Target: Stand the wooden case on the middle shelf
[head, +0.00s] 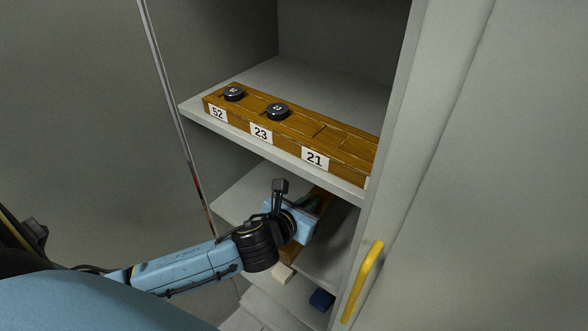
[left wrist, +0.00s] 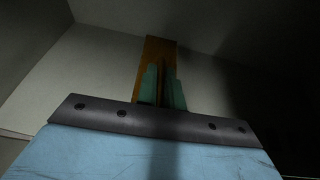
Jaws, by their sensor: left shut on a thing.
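The wooden case (head: 321,207) is a brown wooden piece inside the cabinet, at the shelf (head: 238,196) below the one with the numbered rack. My left gripper (head: 308,204) is shut on it with teal fingers, and my wrist hides much of it. In the left wrist view the case (left wrist: 160,52) rises upright beyond the closed fingers (left wrist: 163,88). I cannot tell whether its lower end touches the shelf. My right gripper is not in view.
A wooden rack (head: 345,143) labelled 52, 23 and 21 stands on the shelf above, with two black discs (head: 234,94) (head: 278,111) on it. A door with a yellow handle (head: 362,282) is at right.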

